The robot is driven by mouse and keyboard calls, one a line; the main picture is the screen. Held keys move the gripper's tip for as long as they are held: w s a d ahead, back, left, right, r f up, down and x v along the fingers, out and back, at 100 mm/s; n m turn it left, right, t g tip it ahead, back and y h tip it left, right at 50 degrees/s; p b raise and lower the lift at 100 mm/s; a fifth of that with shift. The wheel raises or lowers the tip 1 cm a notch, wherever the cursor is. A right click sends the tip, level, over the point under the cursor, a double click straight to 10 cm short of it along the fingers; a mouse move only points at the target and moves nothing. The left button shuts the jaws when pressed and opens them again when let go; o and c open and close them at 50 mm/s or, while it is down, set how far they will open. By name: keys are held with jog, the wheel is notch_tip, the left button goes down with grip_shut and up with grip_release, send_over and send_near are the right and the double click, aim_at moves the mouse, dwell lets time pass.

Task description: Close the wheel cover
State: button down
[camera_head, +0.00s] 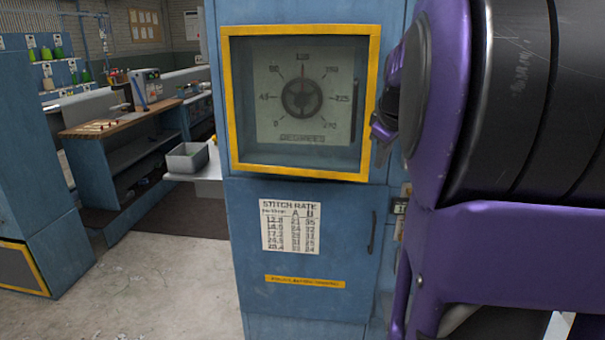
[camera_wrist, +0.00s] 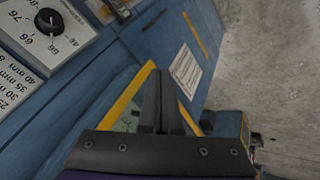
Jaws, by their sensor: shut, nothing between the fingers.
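The wheel cover (camera_head: 373,100) is a clear pane in a yellow frame on the blue cabinet. In the head view it lies over the dial and looks flush with the cabinet front; a small gap cannot be ruled out. Behind the pane is a dark handwheel (camera_head: 303,98) on a degrees plate. A dark upright handle shows near the pane's right side. In the wrist view, the yellow frame (camera_wrist: 130,92) runs behind my gripper (camera_wrist: 165,75). Its fingers are together and empty, in front of the frame; contact cannot be told. The fingertips are not clear in the head view.
Below the cover is a blue door (camera_head: 325,235) with a stitch rate chart and a dark handle. A grey bin (camera_head: 187,157) and a workbench stand at the left. My purple arm fills the right of the head view. Floor at front left is clear.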

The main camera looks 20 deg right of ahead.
aim_at(356, 163)
jog(key=w+f+n+y+b, duration=0.1)
jog(key=w+f+n, duration=0.1)
jog(key=w, duration=0.1)
jog(key=w+f+n+t+y+b, duration=0.1)
jog(key=w+f, duration=0.2)
jog(key=w+f+n+y+b, duration=0.1)
jog(key=w+f+n, duration=0.1)
jog(key=w, duration=0.2)
jog(key=shift+f+n+t, duration=0.3)
jog(key=shift+f, duration=0.1)
jog(key=shift+w+d, duration=0.35)
jog(key=shift+w, duration=0.05)
jog(key=shift+w+d+r, duration=0.15)
jog(key=shift+w+d, duration=0.05)
jog(key=shift+w, duration=0.05)
jog(key=shift+w+d+n+y+p, duration=0.5)
jog(key=shift+w+d+n+p, duration=0.3)
jog(key=shift+w+d+p, duration=0.45)
jog(key=shift+a, duration=0.25)
